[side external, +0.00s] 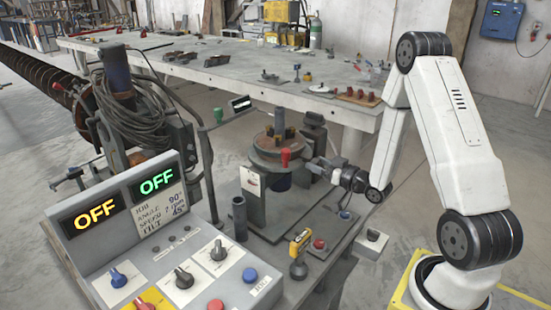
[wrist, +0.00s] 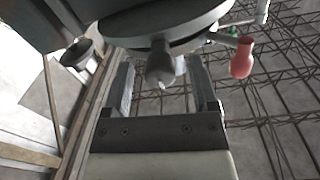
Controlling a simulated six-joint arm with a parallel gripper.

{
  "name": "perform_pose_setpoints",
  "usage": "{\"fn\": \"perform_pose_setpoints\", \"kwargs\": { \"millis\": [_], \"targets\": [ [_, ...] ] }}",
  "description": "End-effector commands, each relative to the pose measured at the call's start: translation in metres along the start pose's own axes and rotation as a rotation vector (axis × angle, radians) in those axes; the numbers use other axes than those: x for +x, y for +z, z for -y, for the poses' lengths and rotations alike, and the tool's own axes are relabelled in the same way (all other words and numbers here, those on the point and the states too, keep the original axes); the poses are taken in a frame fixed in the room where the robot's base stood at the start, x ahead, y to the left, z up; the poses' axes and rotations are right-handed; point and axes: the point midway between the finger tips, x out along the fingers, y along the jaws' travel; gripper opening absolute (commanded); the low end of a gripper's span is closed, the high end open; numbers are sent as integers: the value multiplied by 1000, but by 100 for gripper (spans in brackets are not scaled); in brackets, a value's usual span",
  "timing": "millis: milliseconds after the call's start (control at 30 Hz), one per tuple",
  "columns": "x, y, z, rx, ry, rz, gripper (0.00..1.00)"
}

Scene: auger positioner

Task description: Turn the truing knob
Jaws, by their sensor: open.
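The positioner's round table (side external: 275,148) stands on the workbench in the side view, and its underside (wrist: 165,22) fills the top of the wrist view. A grey knob (wrist: 160,62) hangs below the disc, and a red knob (wrist: 242,58) sits to its right. A red knob (side external: 285,157) also shows at the front of the table in the side view. No label tells which one is the truing knob. My gripper (side external: 318,166) reaches in from the right at table height. In the wrist view its open fingers (wrist: 160,75) stand on either side of the grey knob, with gaps visible; contact is not evident.
A control box (side external: 150,235) with two displays reading OFF, knobs and buttons stands at front left. A yellow-and-black device (side external: 299,250) and a grey tube (side external: 239,217) stand on the workbench. A coiled cable (side external: 135,110) hangs at left. A long table (side external: 230,75) with tools lies behind.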

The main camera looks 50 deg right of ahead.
Motion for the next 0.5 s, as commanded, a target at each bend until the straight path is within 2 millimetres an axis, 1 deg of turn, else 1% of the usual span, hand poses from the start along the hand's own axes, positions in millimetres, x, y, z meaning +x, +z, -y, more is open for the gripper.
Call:
{"fn": "perform_pose_setpoints", "kwargs": {
  "millis": [167, 433, 467, 500],
  "targets": [
    [8, 0, 0, 0, 0, -1, 75],
    [9, 0, 0, 0, 1, -1, 75],
    [9, 0, 0, 0, 1, -1, 66],
    [9, 0, 0, 0, 1, 0, 53]
  ]
}}
